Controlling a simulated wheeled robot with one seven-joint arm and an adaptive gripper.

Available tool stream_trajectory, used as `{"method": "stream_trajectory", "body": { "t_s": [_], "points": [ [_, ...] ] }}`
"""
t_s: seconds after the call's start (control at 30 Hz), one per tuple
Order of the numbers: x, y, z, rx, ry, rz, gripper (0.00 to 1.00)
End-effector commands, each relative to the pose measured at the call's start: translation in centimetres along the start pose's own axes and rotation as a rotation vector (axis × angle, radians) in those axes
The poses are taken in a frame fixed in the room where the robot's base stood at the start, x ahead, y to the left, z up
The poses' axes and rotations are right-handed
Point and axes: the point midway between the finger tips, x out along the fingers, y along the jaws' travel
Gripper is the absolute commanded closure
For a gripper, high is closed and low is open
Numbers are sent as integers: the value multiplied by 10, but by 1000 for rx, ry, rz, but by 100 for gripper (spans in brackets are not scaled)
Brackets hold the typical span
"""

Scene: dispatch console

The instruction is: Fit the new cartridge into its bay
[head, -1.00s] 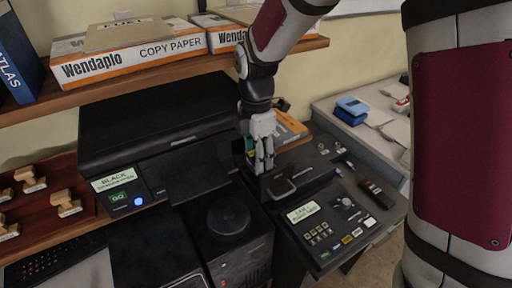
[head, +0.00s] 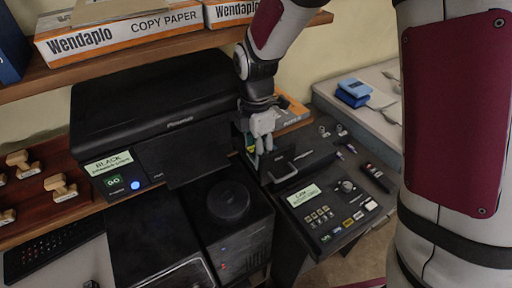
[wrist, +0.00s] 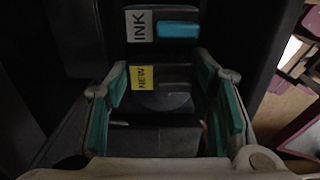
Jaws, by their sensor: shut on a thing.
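My gripper (head: 262,142) is beside the right end of the black printer (head: 150,115), with its fingers pointing down. In the wrist view its teal-padded fingers (wrist: 163,88) are around the dark new cartridge (wrist: 170,100), which has a yellow NEW label at its left. Beyond the cartridge is a dark panel with a white INK label (wrist: 138,26) and a blue tab (wrist: 178,29). In the head view the cartridge is mostly hidden by the fingers. The bay opening is too dark to make out, so I cannot tell whether the cartridge is inside it.
A shelf (head: 130,62) with copy paper boxes runs above the printer. A black console (head: 335,205) with buttons and a small screen stands front right of the gripper. A dark unit with a round knob (head: 229,200) stands in front. Wooden stamps (head: 60,187) lie at left.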

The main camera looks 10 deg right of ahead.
Motion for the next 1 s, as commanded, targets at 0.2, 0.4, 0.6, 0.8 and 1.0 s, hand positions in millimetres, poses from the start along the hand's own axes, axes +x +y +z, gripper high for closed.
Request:
{"method": "stream_trajectory", "body": {
  "t_s": [0.2, 0.4, 0.6, 0.8, 1.0],
  "points": [
    [0, 0, 0, 0, 0, 0, 78],
    [0, 0, 1, 0, 0, 0, 78],
    [0, 0, 1, 0, 0, -1, 27],
    [-1, -1, 1, 0, 0, -2, 27],
    [-20, 0, 1, 0, 0, 1, 27]
  ]
}}
